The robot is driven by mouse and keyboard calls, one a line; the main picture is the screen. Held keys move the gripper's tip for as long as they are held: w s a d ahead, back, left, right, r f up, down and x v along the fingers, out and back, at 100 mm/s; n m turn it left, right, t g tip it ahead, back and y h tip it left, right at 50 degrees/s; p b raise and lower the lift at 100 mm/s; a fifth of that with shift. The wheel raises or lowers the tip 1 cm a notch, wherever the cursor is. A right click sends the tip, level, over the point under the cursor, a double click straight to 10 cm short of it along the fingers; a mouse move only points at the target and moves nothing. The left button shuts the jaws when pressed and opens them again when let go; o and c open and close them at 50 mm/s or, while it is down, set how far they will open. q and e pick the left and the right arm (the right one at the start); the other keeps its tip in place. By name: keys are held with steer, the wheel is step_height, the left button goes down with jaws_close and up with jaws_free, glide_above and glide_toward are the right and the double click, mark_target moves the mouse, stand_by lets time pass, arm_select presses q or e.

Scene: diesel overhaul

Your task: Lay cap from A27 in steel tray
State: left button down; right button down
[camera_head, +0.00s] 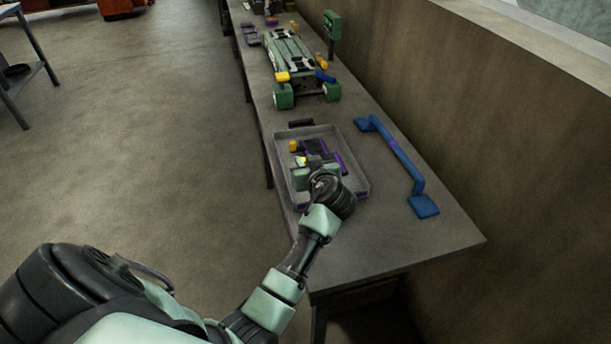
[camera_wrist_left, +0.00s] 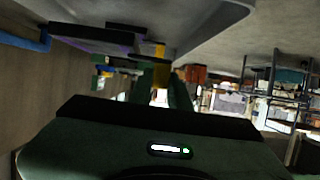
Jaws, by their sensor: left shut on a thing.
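The steel tray (camera_head: 354,158) is a shallow grey tray on the bench and holds several dark, purple-edged pieces and a small yellow piece (camera_head: 293,146). It also shows at the top of the left wrist view (camera_wrist_left: 205,22). My left gripper (camera_head: 304,164) is over the tray. Its green fingers (camera_wrist_left: 160,88) are shut on a small yellow piece, seen between the fingertips in the left wrist view (camera_wrist_left: 160,70); it looks like the cap. Whether this piece touches the tray is not clear. No A27 label is readable. My right gripper is not in view.
A green engine-like assembly (camera_head: 290,55) with yellow and blue pieces stands farther back on the bench. A long blue handle-shaped bar (camera_head: 398,158) lies right of the tray. The near right bench top (camera_head: 400,238) is clear. A wall runs along the right.

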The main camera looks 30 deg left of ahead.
arm_select(q)
steer(key=shift+f, duration=2.7)
steer(key=shift+f, duration=0.1)
steer(key=c, duration=1.3)
jaws_free()
